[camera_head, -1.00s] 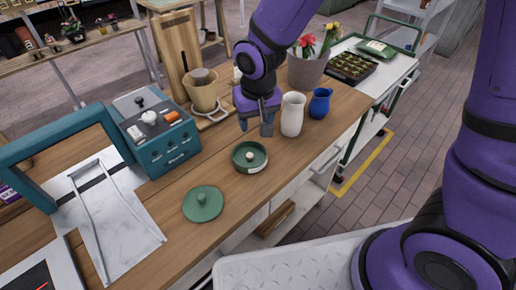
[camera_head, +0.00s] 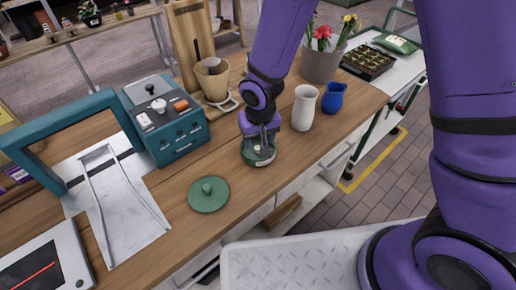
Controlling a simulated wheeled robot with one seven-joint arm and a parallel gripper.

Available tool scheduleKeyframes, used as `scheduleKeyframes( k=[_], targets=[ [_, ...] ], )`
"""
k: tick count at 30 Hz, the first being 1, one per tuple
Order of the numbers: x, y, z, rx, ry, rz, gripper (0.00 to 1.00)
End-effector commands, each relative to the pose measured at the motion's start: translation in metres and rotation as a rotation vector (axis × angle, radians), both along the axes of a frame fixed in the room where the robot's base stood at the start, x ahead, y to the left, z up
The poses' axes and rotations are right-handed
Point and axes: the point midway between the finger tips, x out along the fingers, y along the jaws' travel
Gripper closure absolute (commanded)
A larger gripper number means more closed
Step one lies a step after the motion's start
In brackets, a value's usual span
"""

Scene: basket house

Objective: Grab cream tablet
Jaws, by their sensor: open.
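A round green bowl (camera_head: 259,160) stands on the wooden counter, a little right of the picture's middle. My gripper (camera_head: 260,148) points down into the bowl, with its fingers open and partly over it. The cream tablet lies in the bowl's area, but my fingers hide most of it and I cannot tell whether they touch it. A green round lid with a knob (camera_head: 208,194) lies on the counter to the left of the bowl.
A white vase (camera_head: 304,108) and a blue jug (camera_head: 333,97) stand close behind and right of my gripper. A teal box with knobs (camera_head: 172,135) is at the left. A beige cup (camera_head: 212,78) is behind. The counter in front of the bowl is clear.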

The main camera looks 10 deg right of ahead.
Motion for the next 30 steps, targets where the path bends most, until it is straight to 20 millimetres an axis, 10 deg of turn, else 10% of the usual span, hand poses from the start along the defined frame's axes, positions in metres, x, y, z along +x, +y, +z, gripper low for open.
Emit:
scheduleKeyframes(
  k=[19,26,30],
  targets=[
    [0.008,-0.001,-0.041,0.0,0.0,0.0,0.45],
    [0.007,-0.001,-0.041,0.0,0.0,0.0,0.96],
    [0.007,-0.001,-0.041,0.0,0.0,0.0,0.99]
  ],
)
